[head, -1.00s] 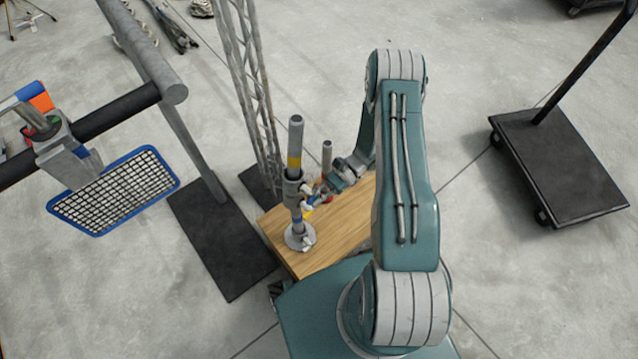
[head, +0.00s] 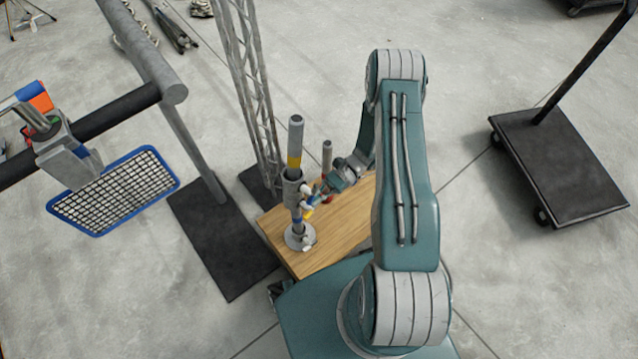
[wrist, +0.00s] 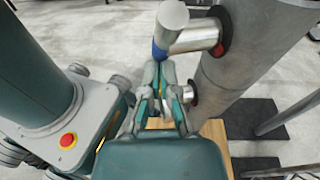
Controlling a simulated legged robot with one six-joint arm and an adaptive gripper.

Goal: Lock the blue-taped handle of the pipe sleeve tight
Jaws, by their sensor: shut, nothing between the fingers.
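The grey pipe sleeve (head: 292,190) is around an upright pipe with a yellow band (head: 294,162). In the wrist view the sleeve (wrist: 232,62) fills the upper right. A round grey handle with blue tape (wrist: 159,50) is at top centre, beside the sleeve. My gripper (wrist: 163,72) is shut and empty, its fingertips just below the blue tape in the picture. I cannot tell whether they touch it. In the head view my gripper (head: 318,190) is small, just right of the sleeve, and the handle is hard to make out there.
The pipe's round base (head: 299,240) stands on a wooden top (head: 335,232). A second, shorter pipe (head: 327,155) stands close behind my gripper. A lattice tower (head: 250,100) rises behind. A blue-framed grid (head: 115,192) hangs at left. A black cart (head: 560,165) stands at right, with open floor between.

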